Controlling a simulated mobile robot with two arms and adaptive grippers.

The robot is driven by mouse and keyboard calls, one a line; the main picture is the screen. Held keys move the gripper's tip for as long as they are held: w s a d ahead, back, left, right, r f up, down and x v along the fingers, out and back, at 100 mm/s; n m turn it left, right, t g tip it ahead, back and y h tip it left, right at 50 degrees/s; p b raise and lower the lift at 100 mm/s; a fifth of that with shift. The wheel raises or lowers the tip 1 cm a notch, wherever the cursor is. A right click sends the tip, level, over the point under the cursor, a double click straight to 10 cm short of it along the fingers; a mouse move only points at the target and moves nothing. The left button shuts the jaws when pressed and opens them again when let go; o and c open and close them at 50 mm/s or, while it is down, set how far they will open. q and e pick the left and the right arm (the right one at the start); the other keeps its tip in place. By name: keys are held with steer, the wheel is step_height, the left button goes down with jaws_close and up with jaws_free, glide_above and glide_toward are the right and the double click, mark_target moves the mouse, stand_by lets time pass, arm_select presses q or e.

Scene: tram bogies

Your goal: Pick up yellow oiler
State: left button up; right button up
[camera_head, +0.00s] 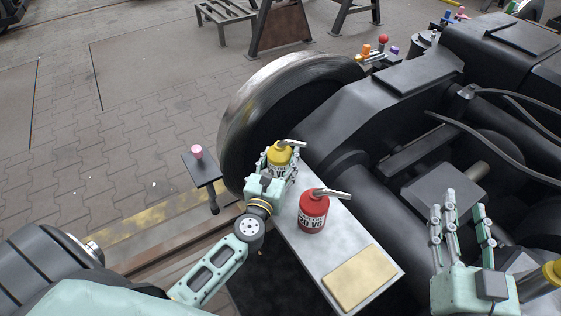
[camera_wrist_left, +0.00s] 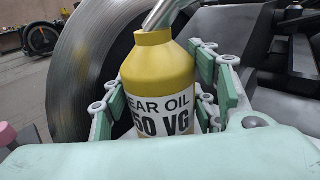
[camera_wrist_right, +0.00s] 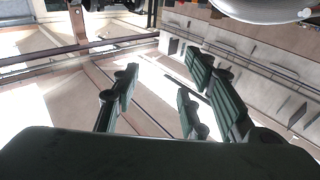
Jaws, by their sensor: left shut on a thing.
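The yellow oiler (camera_head: 279,154) has a yellow top, a white label band and a metal spout. It stands upright at the far end of a grey metal shelf (camera_head: 310,240), beside the wheel. My left gripper (camera_head: 279,165) is shut on it, with fingers on both sides of its body. In the left wrist view the oiler (camera_wrist_left: 163,85) sits between the fingers (camera_wrist_left: 165,105), its label reading gear oil. I cannot tell whether its base touches the shelf. My right gripper (camera_head: 462,225) is open and empty at the right; its spread fingers show in the right wrist view (camera_wrist_right: 165,100).
A red oiler (camera_head: 313,213) stands on the shelf close to my left gripper. A tan pad (camera_head: 360,278) lies at the shelf's near end. The large wheel (camera_head: 275,105) and dark bogie frame (camera_head: 360,120) rise behind. A pink knob (camera_head: 197,152) sits on a small plate at the left.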

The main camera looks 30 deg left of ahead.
arm_select(q)
steer(key=c, duration=0.4)
steer(key=shift+r, duration=0.1)
steer(key=shift+c, duration=0.2)
